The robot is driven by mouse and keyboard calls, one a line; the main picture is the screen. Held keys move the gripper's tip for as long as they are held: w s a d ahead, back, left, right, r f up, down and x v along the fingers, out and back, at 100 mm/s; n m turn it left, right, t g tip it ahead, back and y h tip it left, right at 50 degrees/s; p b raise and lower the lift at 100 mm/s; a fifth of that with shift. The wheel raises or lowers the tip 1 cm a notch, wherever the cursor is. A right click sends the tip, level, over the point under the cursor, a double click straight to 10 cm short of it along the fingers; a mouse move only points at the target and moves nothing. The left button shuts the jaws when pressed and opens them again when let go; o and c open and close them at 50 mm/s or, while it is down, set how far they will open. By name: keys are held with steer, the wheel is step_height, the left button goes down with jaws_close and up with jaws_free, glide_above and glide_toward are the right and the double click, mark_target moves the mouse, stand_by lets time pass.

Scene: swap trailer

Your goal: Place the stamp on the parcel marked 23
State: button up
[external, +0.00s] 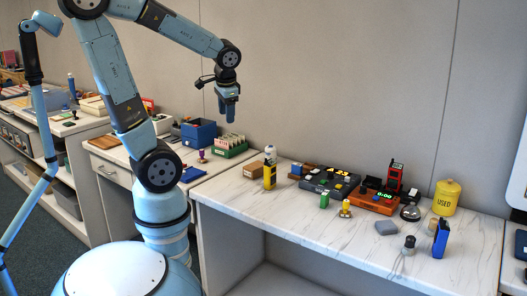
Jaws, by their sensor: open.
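My gripper (229,119) hangs open and empty, pointing down, in the air above the far end of the white marble counter. A small purple-topped object (202,155), perhaps a stamp, stands on the neighbouring desk below and left of it. A brass-coloured knobbed object (345,209) on the counter could also be a stamp. Brown boxes, one on the left of the counter (254,171) and one behind the dark panel (306,169), may be parcels. I cannot read the number 23 on anything, so I cannot tell which is the marked parcel.
The counter (360,246) also holds a dark button panel (330,181), an orange timer (374,202), a red handset (394,177), a yellow canister (446,197) and a blue object (441,238). A blue box (199,133) and a green card tray (228,148) stand on the desk. The counter's front is mostly clear.

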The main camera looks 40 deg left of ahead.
steer(key=w+d+f+m+y, duration=0.6)
steer(key=d+f+m, duration=0.1)
steer(key=f, duration=0.2)
steer(key=m+t+h, duration=1)
steer(key=m+t, duration=0.6)
steer(key=m, duration=0.9)
glide_toward(345, 206)
steer(key=w, duration=0.7)
steer(key=w+d, duration=0.1)
steer(key=w, duration=0.3)
steer(key=shift+w+r, duration=0.2)
jaws_close()
